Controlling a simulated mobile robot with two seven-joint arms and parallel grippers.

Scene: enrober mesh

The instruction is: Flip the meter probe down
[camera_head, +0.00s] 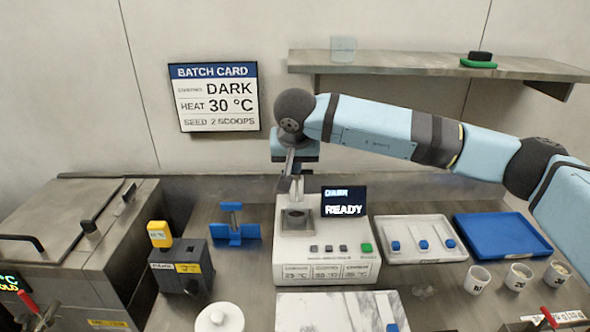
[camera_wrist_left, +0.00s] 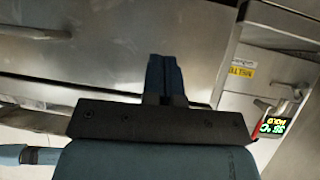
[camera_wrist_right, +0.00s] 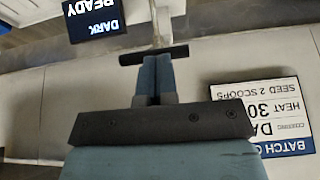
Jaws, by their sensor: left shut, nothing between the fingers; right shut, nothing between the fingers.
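The meter (camera_head: 325,245) is a white box with a dark screen (camera_head: 343,201) reading DARK and READY, a row of small buttons and a green button. Its probe arm (camera_head: 297,186) rises from the top rear, beneath my right gripper (camera_head: 292,163). In the right wrist view, the probe's dark crossbar (camera_wrist_right: 178,53) lies across the tips of my right gripper, with a pale stem (camera_wrist_right: 160,22) behind it. The fingers are shut and empty, close to the bar; I cannot tell if they touch. My left gripper (camera_wrist_left: 163,60) is shut and empty, seen only in the left wrist view.
A steel machine (camera_head: 95,225) stands left, with a dark box (camera_head: 182,272) and blue stand (camera_head: 236,237) beside it. Right are a pale tray (camera_head: 450,256), blue tray (camera_head: 530,250) and several cups (camera_head: 478,280). A shelf (camera_head: 420,65) hangs above my right arm.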

